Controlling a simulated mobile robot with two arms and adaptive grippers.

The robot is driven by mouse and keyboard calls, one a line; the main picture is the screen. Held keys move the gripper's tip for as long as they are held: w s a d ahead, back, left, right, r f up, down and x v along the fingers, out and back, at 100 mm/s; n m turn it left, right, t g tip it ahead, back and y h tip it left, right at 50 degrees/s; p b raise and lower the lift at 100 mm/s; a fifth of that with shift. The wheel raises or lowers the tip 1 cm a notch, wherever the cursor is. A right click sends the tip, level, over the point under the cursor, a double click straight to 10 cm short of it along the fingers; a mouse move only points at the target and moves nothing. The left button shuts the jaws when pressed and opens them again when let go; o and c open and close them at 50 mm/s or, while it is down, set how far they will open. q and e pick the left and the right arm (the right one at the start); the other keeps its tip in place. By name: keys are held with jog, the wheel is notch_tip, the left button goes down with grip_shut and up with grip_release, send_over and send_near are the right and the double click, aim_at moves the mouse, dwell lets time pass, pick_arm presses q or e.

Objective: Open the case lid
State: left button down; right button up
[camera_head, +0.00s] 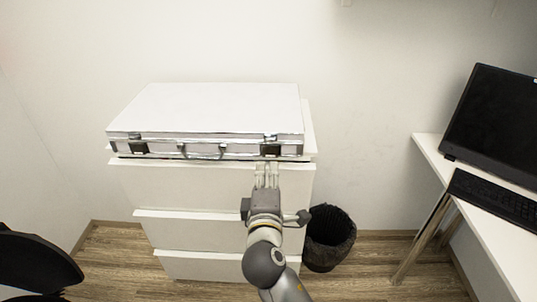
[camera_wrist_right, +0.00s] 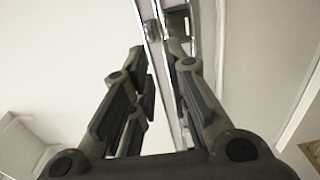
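A white case (camera_head: 210,108) with metal edges lies flat on a white drawer unit, its lid shut. Its front has a left latch (camera_head: 138,147), a handle (camera_head: 204,153) and a right latch (camera_head: 270,148). My right gripper (camera_head: 267,168) points at the case front, just below the right latch in the head view. In the right wrist view, the gripper (camera_wrist_right: 160,50) has its fingers apart with nothing held between them. Beyond the fingertips are the metal case edge and the right latch (camera_wrist_right: 177,22). I cannot tell whether a fingertip touches the case. My left gripper is not in view.
The drawer unit (camera_head: 175,187) stands against the wall. A black waste bin (camera_head: 330,240) is on the floor to its right. A white desk (camera_head: 490,225) with a monitor (camera_head: 495,120) and keyboard (camera_head: 500,203) is at right. A dark rounded object (camera_head: 35,262) is at lower left.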

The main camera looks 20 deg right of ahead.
aim_at(270, 141)
jog(key=x, duration=0.7)
jog(key=r+p+x, duration=0.1)
jog(key=x, duration=0.2)
jog(key=shift+w+d+r, duration=0.1)
jog(key=shift+w+d, duration=0.15)
jog(key=shift+d, duration=0.15)
grip_shut()
